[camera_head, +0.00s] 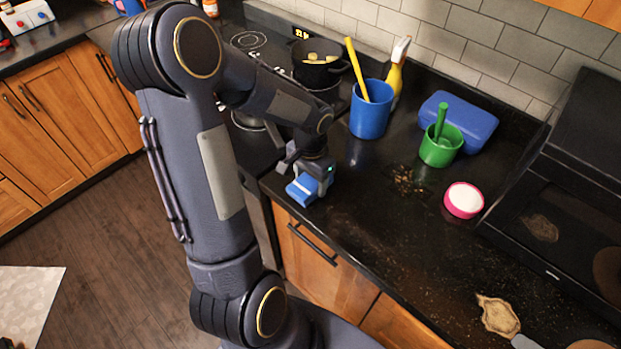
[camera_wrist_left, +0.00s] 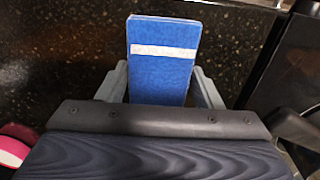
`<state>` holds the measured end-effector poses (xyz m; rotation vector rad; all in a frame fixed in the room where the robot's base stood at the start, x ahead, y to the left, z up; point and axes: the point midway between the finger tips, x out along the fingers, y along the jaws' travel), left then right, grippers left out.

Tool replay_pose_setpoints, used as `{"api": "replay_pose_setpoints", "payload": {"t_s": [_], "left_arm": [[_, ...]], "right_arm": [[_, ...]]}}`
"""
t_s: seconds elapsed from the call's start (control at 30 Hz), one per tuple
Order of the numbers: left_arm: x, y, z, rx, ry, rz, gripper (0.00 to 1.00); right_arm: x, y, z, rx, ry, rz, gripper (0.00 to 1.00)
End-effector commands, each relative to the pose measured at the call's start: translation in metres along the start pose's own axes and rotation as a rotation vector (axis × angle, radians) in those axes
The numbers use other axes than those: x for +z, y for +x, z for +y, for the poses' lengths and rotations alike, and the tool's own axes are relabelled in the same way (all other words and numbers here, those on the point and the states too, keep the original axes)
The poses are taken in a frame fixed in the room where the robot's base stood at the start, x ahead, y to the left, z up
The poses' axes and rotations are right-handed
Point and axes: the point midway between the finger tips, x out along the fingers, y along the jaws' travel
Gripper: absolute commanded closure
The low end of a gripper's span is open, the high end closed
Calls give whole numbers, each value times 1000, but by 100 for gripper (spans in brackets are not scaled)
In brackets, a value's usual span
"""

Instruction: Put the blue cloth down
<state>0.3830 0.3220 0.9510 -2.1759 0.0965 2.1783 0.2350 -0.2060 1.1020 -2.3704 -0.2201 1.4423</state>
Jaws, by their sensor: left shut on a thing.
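The blue cloth (camera_head: 302,190) is a folded block with a pale stripe. It is held in my left gripper (camera_head: 306,178) near the counter's front edge, beside the stove. In the left wrist view the cloth (camera_wrist_left: 162,75) stands out between the two grey fingers of the left gripper (camera_wrist_left: 160,88), one on each side. The gripper is shut on it. I cannot tell whether the cloth touches the black counter (camera_head: 350,220). My right gripper is not in view.
A blue bucket (camera_head: 370,118), a spray bottle (camera_head: 398,75), a green cup (camera_head: 440,150), a blue box (camera_head: 470,122) and a pink-rimmed bowl (camera_head: 463,200) stand on the counter. Brown crumbs (camera_head: 408,180) lie near the cup. A pot (camera_head: 318,68) is on the stove. The front middle counter is clear.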

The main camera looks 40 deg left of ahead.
Motion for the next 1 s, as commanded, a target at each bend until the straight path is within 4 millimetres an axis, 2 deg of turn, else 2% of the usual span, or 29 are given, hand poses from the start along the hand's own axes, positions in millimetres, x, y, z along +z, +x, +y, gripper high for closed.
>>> {"api": "replay_pose_setpoints", "payload": {"t_s": [0.43,0.47,0.6,0.87,1.0], "left_arm": [[0,10,0,0,-1,1,59],[0,8,0,0,-1,1,36],[0,7,0,0,-1,1,19],[0,6,0,0,-1,1,19],[0,-2,0,-1,-1,4,19]], "right_arm": [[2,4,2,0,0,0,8],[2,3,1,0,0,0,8],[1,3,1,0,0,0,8],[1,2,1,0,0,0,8],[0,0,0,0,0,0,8]]}}
